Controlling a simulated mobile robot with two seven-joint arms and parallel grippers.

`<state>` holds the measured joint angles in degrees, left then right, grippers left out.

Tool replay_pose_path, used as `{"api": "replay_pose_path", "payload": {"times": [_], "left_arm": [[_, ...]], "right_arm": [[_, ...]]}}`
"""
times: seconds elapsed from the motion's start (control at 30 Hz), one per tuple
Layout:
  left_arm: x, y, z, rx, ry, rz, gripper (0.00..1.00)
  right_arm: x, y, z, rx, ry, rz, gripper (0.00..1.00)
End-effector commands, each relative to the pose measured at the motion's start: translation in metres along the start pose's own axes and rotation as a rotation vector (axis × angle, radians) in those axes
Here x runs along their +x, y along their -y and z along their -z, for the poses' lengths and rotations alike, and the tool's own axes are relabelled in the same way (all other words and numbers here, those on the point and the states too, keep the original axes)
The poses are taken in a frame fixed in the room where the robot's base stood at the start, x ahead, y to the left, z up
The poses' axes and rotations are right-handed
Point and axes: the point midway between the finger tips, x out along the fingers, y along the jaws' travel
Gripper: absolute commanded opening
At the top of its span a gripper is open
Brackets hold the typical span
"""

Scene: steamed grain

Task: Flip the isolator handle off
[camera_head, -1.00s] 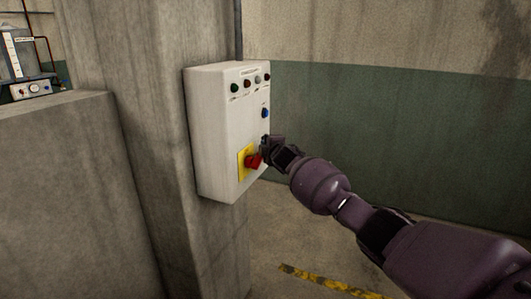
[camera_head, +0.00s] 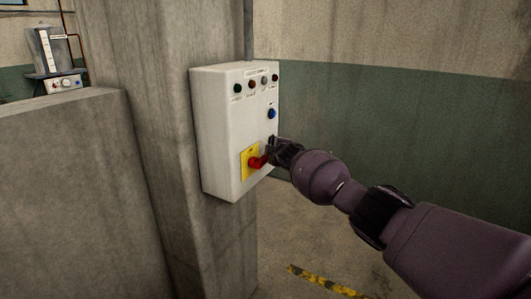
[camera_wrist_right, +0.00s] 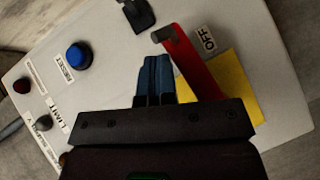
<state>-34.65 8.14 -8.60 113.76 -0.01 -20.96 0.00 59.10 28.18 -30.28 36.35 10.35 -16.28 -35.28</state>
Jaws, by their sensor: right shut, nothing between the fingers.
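The isolator's red handle (camera_head: 257,161) sits on a yellow plate (camera_head: 246,170) low on the white control box. In the right wrist view, the red handle (camera_wrist_right: 192,66) slants across the yellow plate (camera_wrist_right: 240,85), with its dark grey end up and left. An "OFF" label (camera_wrist_right: 209,40) lies just right of the handle. My right gripper (camera_head: 271,147) is at the box front, just above and right of the handle. In the wrist view its blue-grey fingers (camera_wrist_right: 155,76) are shut together, empty, beside the handle's left side. Whether they touch it is unclear. My left gripper is out of view.
The white box (camera_head: 217,130) is mounted on a concrete pillar (camera_head: 155,120). A blue button (camera_head: 271,114) is above the handle, with several small lamps along the top. A black part (camera_wrist_right: 138,14) lies near the handle's end. A low concrete wall (camera_head: 60,190) stands left.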

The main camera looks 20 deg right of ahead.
Motion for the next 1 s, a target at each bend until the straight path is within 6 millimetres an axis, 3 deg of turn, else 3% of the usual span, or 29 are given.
{"api": "replay_pose_path", "payload": {"times": [0.73, 1.0], "left_arm": [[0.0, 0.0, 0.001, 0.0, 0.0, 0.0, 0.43], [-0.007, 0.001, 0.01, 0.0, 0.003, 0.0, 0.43]], "right_arm": [[0.002, 0.005, 0.007, 0.025, 0.0, 0.026, 0.0], [-0.002, -0.008, 0.012, 0.024, -0.001, 0.024, 0.0]]}}
